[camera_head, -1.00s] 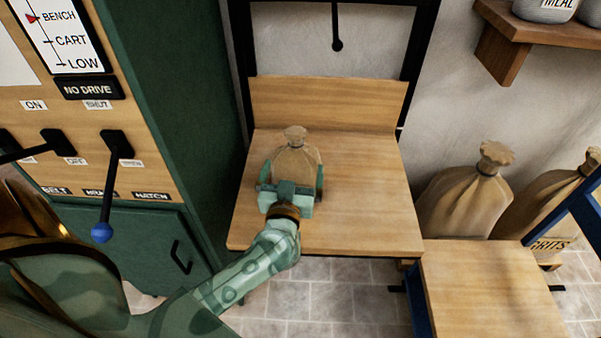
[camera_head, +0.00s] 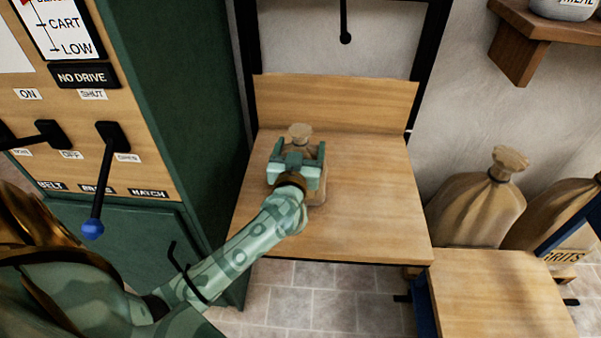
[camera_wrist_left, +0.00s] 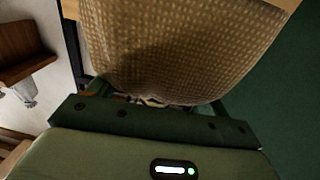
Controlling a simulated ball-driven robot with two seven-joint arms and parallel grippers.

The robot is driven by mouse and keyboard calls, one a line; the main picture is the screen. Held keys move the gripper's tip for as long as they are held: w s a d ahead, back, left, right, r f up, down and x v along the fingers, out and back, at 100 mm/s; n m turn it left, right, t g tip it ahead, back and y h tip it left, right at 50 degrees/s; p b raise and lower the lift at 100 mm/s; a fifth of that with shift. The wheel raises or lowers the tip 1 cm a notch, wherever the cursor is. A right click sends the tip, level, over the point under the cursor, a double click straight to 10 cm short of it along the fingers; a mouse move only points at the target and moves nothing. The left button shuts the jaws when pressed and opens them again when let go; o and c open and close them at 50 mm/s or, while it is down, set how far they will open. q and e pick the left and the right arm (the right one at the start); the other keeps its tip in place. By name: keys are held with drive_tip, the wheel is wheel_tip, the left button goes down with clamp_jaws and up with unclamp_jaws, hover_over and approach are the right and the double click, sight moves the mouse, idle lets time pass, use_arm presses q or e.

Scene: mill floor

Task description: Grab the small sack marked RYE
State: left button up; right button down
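A small tan sack (camera_head: 317,192) with a tied neck stands upright on the wooden bench. No marking on it can be read from here. My left gripper (camera_head: 297,150) is over the upper part of the sack, with its fingers spread on either side just below the neck. The gripper and wrist hide most of the sack's body. In the left wrist view the woven sack (camera_wrist_left: 180,45) fills the space before the palm; whether the fingers touch it cannot be told. My right gripper is not in view.
The wooden bench (camera_head: 375,200) is clear to the right of the sack, with a backboard behind. A green cabinet with levers stands left. Larger sacks (camera_head: 480,205), one marked GRITS (camera_head: 565,254), stand right behind a lower wooden surface (camera_head: 500,300). A shelf (camera_head: 525,40) is upper right.

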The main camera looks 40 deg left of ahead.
use_arm(q)
drive_tip(key=c, duration=1)
drive_tip(key=shift+r, duration=0.1)
drive_tip(key=shift+c, duration=0.5)
drive_tip(key=shift+r, duration=0.15)
